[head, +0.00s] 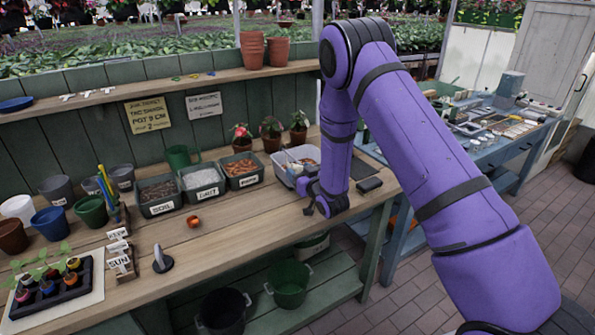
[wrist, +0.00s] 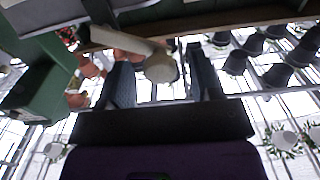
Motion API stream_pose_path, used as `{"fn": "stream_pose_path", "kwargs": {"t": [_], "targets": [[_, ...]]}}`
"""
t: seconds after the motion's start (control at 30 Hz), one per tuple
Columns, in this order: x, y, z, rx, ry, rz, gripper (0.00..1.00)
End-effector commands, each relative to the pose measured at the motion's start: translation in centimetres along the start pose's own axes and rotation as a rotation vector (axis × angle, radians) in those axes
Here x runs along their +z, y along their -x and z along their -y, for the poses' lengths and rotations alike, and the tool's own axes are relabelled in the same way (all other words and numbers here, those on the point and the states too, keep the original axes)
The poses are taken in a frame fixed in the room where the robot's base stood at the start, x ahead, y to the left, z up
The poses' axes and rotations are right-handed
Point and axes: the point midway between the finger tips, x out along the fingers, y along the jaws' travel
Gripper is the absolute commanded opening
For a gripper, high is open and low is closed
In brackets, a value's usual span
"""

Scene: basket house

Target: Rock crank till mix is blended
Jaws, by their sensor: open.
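My gripper (head: 322,206) is low over the potting bench in the head view, just right of a pale mixing tub (head: 283,176) with brown contents. In the wrist view my gripper (wrist: 157,72) is open, with two dark fingers apart. A pale rod with a rounded end (wrist: 160,67) shows between or just beyond the fingers. It may be the crank handle, but I cannot tell if it touches them. No crank is clear in the head view, where my arm and gripper hide the tub's right side.
Labelled soil bins (head: 160,207) stand left of the tub, with potted plants (head: 272,143) behind. A small dark box (head: 369,185) lies at the bench's right end. An orange object (head: 194,221) sits on the bench. The front middle of the bench (head: 240,235) is clear.

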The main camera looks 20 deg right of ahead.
Motion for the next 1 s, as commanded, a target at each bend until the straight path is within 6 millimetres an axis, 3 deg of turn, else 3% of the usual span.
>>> {"fn": "stream_pose_path", "kwargs": {"t": [0.2,0.47,0.7,0.73,1.0], "targets": [[0.0,-1.3,0.0,0.0,-0.001,0.0,0.59],[0.0,-1.3,0.0,0.0,-0.001,0.001,0.59],[0.0,-1.3,0.0,0.0,-0.001,0.001,0.04],[0.0,-1.3,0.0,0.0,-0.001,0.001,0.0],[-0.1,-1.7,-0.2,0.001,-0.023,0.0,0.0]]}}
